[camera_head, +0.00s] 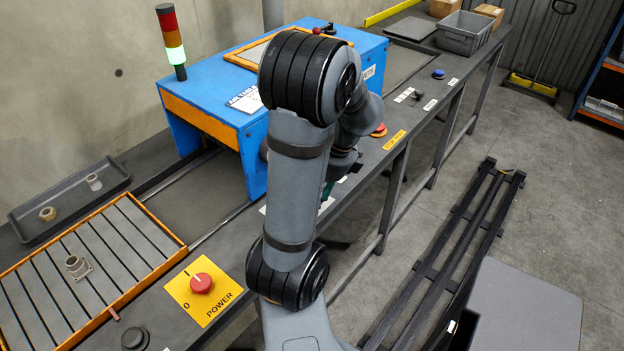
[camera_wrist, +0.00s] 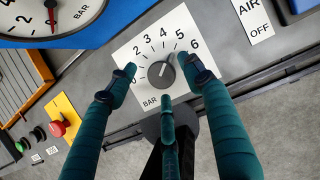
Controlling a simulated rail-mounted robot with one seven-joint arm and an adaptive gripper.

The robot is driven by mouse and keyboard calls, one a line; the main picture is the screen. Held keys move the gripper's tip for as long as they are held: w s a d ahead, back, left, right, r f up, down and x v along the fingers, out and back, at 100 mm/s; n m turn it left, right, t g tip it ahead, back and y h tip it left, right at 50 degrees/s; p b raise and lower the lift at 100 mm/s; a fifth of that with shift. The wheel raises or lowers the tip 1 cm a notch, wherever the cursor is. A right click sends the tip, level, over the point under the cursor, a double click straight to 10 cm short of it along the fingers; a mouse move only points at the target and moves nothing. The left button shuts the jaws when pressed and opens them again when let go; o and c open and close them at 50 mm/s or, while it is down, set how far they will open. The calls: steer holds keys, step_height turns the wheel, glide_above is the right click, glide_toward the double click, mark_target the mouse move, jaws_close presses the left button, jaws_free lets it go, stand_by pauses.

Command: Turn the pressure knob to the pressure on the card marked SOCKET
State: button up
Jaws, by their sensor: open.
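The pressure knob (camera_wrist: 160,74) is a dark round knob on a white square dial plate (camera_wrist: 136,60) marked 0 to 6 and BAR. Its light pointer line slants up and right, roughly towards 4 to 5; the exact reading is unclear. My gripper (camera_wrist: 163,82) has teal fingers, open, with one left of the knob, one right and one below. Whether any finger touches it, I cannot tell. In the head view my arm hides the knob and most of the gripper. A white card (camera_head: 246,100) lies on the blue cabinet; I cannot read SOCKET on it.
A pressure gauge (camera_wrist: 62,32) with a red needle is on the blue cabinet (camera_head: 200,98). A red POWER knob (camera_head: 201,283) sits on a yellow plate. An AIR OFF label (camera_wrist: 256,20) is right of the dial. A slatted tray (camera_head: 100,262) holds a fitting.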

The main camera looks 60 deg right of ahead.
steer(key=v, duration=1)
steer(key=shift+r, duration=0.4)
steer(key=shift+s, duration=0.1)
steer(key=x, duration=1.2)
steer(key=shift+s, duration=0.15)
steer(key=shift+f, duration=0.1)
